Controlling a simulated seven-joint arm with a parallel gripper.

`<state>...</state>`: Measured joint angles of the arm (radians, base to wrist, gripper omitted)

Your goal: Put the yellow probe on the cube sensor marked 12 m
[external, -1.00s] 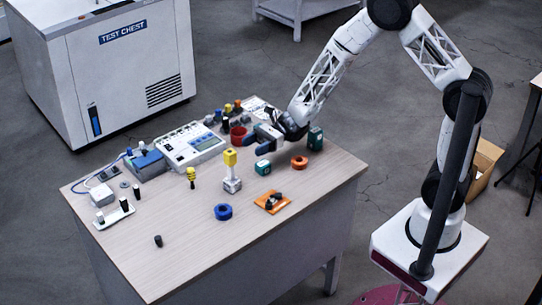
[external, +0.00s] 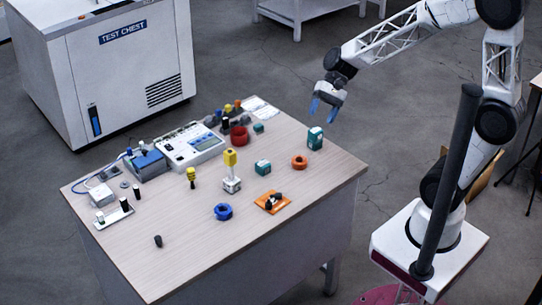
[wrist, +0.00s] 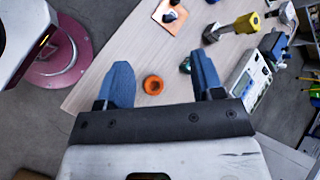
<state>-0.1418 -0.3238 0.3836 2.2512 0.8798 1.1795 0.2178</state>
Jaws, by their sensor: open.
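A yellow-topped probe (external: 230,158) with a pale stem stands upright on a small white cube (external: 232,185) near the middle of the table. Any marking on the cube is too small to read. The probe's yellow head (wrist: 248,22) also shows at the upper right of the wrist view. A shorter yellow-topped black piece (external: 191,174) stands to its left. Teal blocks stand at the middle (external: 263,168), right edge (external: 315,138) and back (external: 258,128). My gripper (external: 326,107) is open and empty, raised beyond the table's back right; its blue fingers show in the wrist view (wrist: 162,65).
An orange ring (external: 299,162), blue ring (external: 223,211) and orange pad (external: 283,203) with dark pieces lie on the table (external: 180,245). A red cup (external: 239,138), a meter (external: 195,146) and several small parts crowd the back. The front of the table is mostly clear.

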